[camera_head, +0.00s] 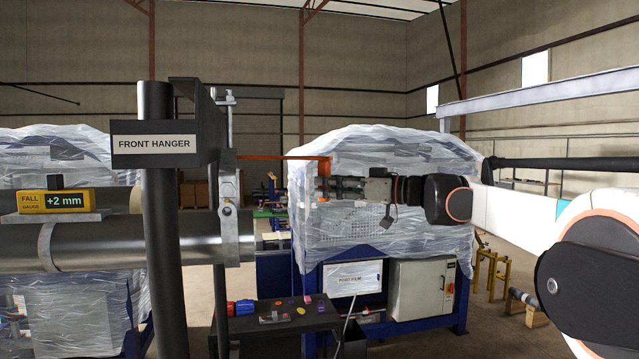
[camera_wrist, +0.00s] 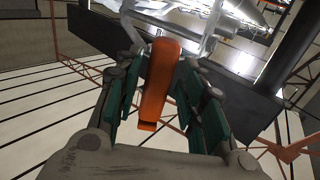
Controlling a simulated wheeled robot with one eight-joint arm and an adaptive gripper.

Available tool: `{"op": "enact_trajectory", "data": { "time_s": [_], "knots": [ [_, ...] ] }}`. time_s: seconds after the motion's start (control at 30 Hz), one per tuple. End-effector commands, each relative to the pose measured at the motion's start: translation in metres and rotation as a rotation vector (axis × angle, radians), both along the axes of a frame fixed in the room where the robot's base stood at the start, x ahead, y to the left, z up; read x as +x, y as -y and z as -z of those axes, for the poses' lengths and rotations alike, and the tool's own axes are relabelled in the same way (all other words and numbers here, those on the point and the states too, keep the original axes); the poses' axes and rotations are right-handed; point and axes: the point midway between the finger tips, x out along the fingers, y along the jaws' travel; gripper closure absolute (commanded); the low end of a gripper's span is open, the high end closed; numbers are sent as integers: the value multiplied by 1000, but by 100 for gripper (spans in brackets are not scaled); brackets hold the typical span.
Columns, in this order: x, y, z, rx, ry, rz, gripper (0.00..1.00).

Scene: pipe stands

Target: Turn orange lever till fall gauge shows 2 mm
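The fall gauge (camera_head: 55,201) is a yellow box with a display reading +2 mm, sitting on the large horizontal pipe at the left of the head view. The orange lever (camera_head: 280,157) sticks out to the right from the hanger beside the FRONT HANGER sign (camera_head: 154,144). My gripper (camera_head: 322,188) is at the lever's free end, just below it in the head view. In the wrist view the orange lever (camera_wrist: 157,88) lies between the green finger pads of my gripper (camera_wrist: 163,95). The fingers are apart, with narrow gaps beside the lever; contact is not clear.
A dark post (camera_head: 163,240) stands in front of the pipe. A dark table (camera_head: 275,321) with small coloured items stands below. Plastic-wrapped machinery (camera_head: 380,230) on a blue frame is behind my arm.

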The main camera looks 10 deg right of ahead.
Motion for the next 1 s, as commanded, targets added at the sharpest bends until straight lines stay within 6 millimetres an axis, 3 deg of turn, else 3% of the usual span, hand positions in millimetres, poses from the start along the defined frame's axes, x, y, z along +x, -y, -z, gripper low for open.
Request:
{"op": "enact_trajectory", "data": {
  "time_s": [0.6, 1.0],
  "knots": [
    [-39, 50, 1, -1, -1, 2, 63],
    [-42, 54, 1, -1, -1, 1, 63]
  ]
}}
